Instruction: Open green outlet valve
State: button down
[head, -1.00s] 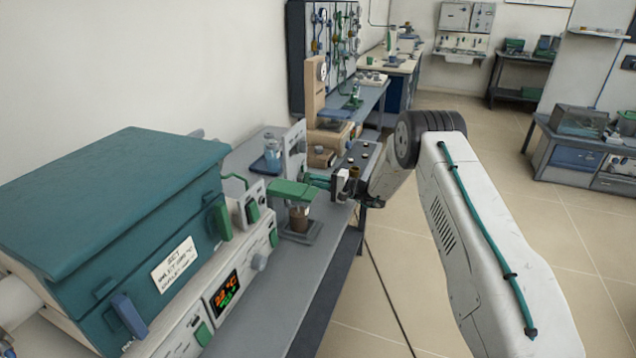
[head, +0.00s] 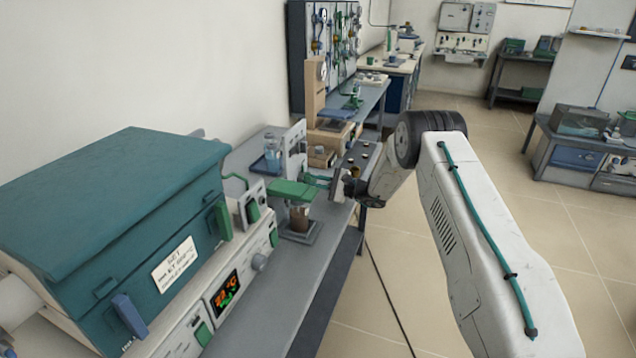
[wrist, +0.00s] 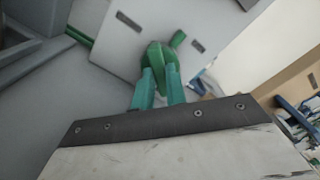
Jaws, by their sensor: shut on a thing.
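The green outlet valve (wrist: 157,54) shows in the wrist view on a pale upright panel (wrist: 112,38), with a small green stub above right of it. My gripper (wrist: 159,80) has its two teal fingers on either side of the valve's handle and is shut on it. The fingers hide the lower part of the handle. In the head view my gripper (head: 318,181) reaches left over the bench to a light upright panel (head: 296,145). The valve itself is hard to make out there.
A teal muffle furnace (head: 120,200) with a lit display fills the left. A green-topped stand (head: 294,190) with a brown vessel is close in front of my gripper. A wooden-coloured apparatus (head: 316,95) stands behind.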

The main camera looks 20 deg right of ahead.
jog(key=m, duration=0.5)
jog(key=shift+d+f+m, duration=0.1)
jog(key=shift+m, duration=2.4)
jog(key=shift+f, duration=0.1)
jog(key=c, duration=1.4)
grip_release()
jog(key=shift+c, duration=0.2)
jog(key=v, duration=0.7)
jog(key=shift+s+d, duration=0.25)
jog(key=shift+s, duration=0.05)
